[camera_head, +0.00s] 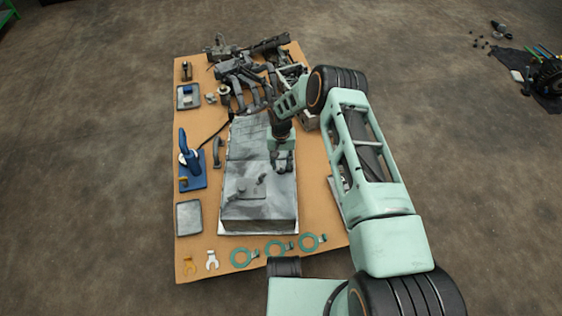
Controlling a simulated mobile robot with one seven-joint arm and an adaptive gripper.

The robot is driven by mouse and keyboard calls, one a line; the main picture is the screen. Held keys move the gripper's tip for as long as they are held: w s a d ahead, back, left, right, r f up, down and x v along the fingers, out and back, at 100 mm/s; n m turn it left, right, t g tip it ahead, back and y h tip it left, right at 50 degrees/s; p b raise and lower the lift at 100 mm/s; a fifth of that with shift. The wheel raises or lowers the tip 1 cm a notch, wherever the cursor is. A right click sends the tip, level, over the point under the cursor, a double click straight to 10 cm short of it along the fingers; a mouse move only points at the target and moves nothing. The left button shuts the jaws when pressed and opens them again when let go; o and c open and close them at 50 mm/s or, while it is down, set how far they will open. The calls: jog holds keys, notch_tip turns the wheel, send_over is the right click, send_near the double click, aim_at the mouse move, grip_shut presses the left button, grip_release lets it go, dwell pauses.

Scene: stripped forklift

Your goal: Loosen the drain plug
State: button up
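A grey metal block (258,208) with a smudged, worn top lies in the middle of the brown board. A small grey fitting with a short bar (247,194) sits on the block's top. I cannot tell whether this fitting is the drain plug, and no other part is clearly the plug. My gripper (282,168) points down over the right side of the block, up and to the right of the fitting. Its two fingers look apart, with nothing seen between them. Whether the fingertips touch the block is too small to tell.
On the brown board (205,238), a blue stand (192,165), grey trays (189,218) and a curved handle (217,152) lie left. Dark machinery parts (240,75) crowd the back. My arm hides the right side.

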grip_shut()
jog(key=shift+f+n+b, duration=0.15)
jog(key=shift+n+b, duration=0.55)
jog(key=shift+n, duration=0.1)
jog(key=n+b, duration=0.1)
jog(key=n, duration=0.2)
jog(key=shift+b, duration=0.4)
jog(key=shift+r+n, duration=0.2)
jog(key=shift+n, duration=0.7)
